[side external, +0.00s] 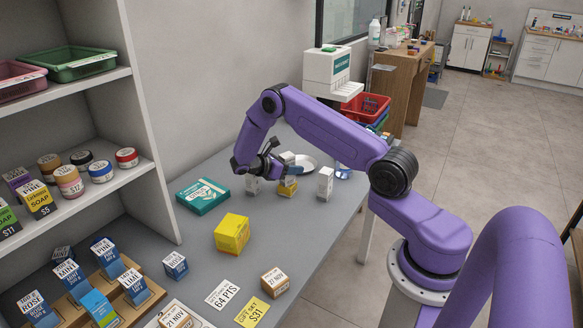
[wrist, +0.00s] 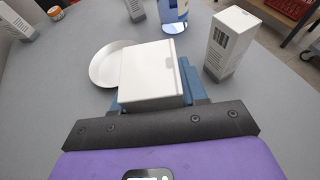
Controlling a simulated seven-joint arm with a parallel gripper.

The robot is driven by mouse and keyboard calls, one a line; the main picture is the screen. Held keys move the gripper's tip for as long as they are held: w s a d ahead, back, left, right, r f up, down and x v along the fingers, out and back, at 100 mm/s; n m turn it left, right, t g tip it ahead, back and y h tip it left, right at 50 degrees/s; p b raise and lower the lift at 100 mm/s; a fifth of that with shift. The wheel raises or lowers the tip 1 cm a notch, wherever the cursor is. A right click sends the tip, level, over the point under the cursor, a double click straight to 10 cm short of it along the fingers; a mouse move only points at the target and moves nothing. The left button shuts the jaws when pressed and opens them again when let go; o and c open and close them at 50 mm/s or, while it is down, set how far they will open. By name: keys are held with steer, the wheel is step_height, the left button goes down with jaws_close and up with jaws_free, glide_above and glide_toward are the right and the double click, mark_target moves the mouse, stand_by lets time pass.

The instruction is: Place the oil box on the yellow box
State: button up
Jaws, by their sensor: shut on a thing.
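My gripper (side external: 272,165) is shut on a white box, which I take to be the oil box; its plain white face (wrist: 152,72) shows between the blue fingers in the wrist view. In the side view the fingers and wrist partly cover it, and its label cannot be read. A bright yellow box (side external: 232,233) stands on the grey counter, nearer the side camera and to the left of my gripper. It does not show in the wrist view. A smaller yellow-and-white box (side external: 288,189) is just below my gripper; contact with it cannot be told.
A white plate (wrist: 105,64) lies close by. A teal box (side external: 203,196) lies left, near the shelf unit (side external: 160,205). Counter around the yellow box is mostly clear.

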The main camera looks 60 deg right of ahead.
steer(key=shift+f, duration=0.15)
steer(key=o, duration=1.1)
steer(key=shift+c, duration=0.2)
